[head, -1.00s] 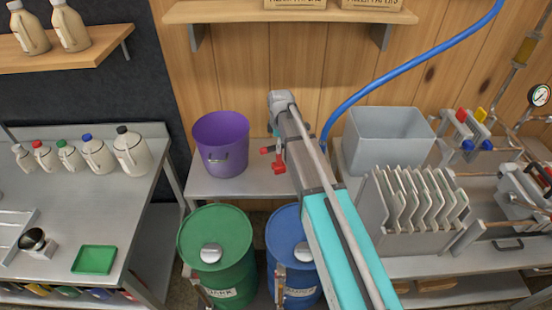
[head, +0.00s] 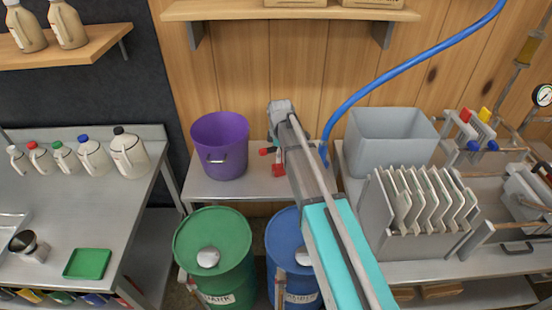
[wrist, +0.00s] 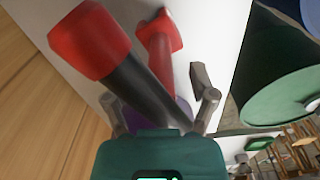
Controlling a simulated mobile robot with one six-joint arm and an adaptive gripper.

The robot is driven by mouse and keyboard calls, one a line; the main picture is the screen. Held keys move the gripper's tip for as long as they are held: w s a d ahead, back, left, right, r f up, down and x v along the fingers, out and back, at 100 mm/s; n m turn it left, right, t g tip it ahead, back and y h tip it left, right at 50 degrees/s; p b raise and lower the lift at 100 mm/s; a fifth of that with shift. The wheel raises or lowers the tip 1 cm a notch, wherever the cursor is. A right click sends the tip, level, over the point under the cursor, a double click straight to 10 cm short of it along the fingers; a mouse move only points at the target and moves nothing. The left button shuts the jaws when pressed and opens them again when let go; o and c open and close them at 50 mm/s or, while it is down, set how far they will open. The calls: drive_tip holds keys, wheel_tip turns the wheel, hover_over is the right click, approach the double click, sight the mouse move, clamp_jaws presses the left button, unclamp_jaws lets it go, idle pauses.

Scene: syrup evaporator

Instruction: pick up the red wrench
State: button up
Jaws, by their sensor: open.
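Red parts (head: 278,169) show beside my arm's end on the small metal table, right of the purple bucket. In the wrist view a thick red end on a black shaft (wrist: 90,40) is very near. A slimmer red piece (wrist: 158,45) lies behind it. I cannot tell for sure which of these is the red wrench or whether they are one thing. My gripper (wrist: 155,95) is open, and the black shaft runs across the space between its fingers. No grip on it shows. In the head view my arm hides the fingers.
The purple bucket (head: 220,147) stands left of my arm's end, and a grey bin (head: 391,140) stands right of it. A green barrel (head: 214,255) and a blue barrel (head: 289,245) stand in front of the table. A blue hose (head: 400,65) hangs behind.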

clamp_jaws()
idle(0.3)
drive_tip(key=shift+r, duration=0.15)
idle(0.3)
wheel_tip(320, 180, up, 3)
drive_tip(key=p, duration=0.3)
drive_tip(key=s+d+r+p, duration=0.6)
drive_tip(key=s+r+p, duration=0.3)
drive_tip(key=s, duration=0.3)
drive_tip(key=shift+s+d+r+p, duration=0.2)
drive_tip(key=shift+d+r+p, duration=0.15)
drive_tip(key=shift+p, duration=0.15)
